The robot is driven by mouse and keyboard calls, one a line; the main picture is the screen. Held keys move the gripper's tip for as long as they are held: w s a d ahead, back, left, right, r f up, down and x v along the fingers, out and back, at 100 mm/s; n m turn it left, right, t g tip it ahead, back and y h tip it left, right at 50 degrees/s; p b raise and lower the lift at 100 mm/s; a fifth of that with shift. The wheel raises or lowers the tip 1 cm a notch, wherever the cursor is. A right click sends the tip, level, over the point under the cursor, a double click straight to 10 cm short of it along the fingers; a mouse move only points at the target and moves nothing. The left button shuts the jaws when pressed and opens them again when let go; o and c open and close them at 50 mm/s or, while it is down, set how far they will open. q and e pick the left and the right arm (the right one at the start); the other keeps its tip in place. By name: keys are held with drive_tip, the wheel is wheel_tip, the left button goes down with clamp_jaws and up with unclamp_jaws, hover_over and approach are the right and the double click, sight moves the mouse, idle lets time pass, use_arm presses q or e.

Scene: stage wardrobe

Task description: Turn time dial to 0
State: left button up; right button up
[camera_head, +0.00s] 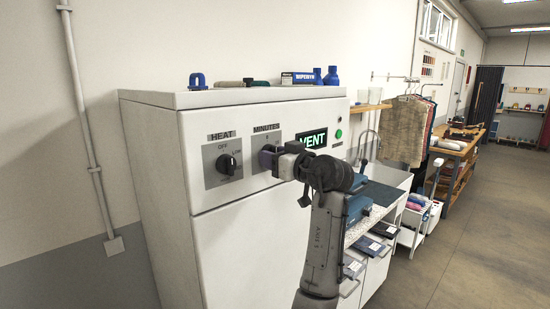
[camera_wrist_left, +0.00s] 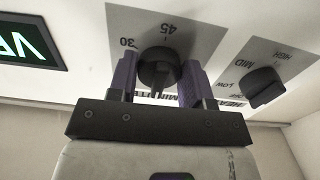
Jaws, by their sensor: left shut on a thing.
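The time dial (camera_wrist_left: 158,68) is a black round knob on a grey plate marked MINUTES, with 30 and 45 readable on it in the left wrist view. That view shows the plate upside down. My left gripper (camera_wrist_left: 158,80) has its purple fingers on both sides of the dial and is shut on it. In the head view the gripper (camera_head: 268,157) covers the dial, and part of the MINUTES plate (camera_head: 266,137) shows above it. I cannot tell exactly which mark the dial points to. My right gripper is not in view.
The black HEAT dial (camera_head: 227,165) sits left of the time dial on the white cabinet (camera_head: 160,150). A lit VENT sign (camera_head: 313,139) is to the right. A sink counter (camera_head: 385,190) is beyond my arm.

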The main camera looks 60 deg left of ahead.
use_arm(q)
drive_tip(key=o, duration=0.9)
drive_tip(key=shift+d, duration=0.15)
drive_tip(key=v, duration=1.3)
drive_tip(key=shift+d, duration=0.3)
drive_tip(key=shift+w, duration=0.1)
